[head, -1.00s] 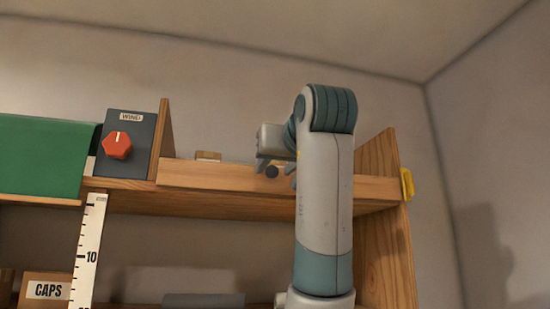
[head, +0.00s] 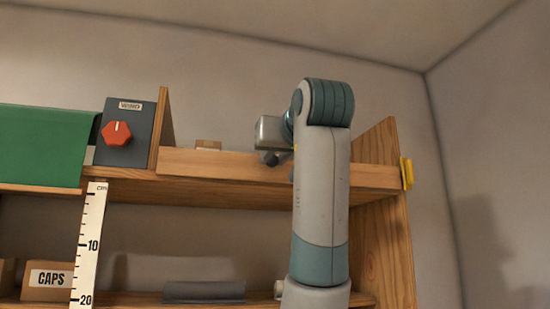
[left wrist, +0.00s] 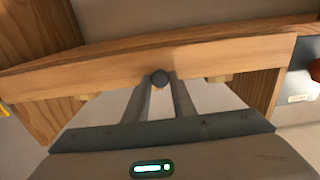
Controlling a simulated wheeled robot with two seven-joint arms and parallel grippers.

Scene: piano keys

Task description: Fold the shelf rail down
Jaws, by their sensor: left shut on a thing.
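The shelf rail (head: 210,164) is a long wooden strip standing upright along the front edge of the top shelf. My arm covers the rail's right part. My right gripper is not in view.
A dark box with a red dial (head: 117,134) and a green cloth (head: 42,145) are left of the rail. A yellow piece (head: 407,173) is on the right side panel. A ruler (head: 91,240) hangs in front, and a CAPS box (head: 48,280) sits on the lower shelf.

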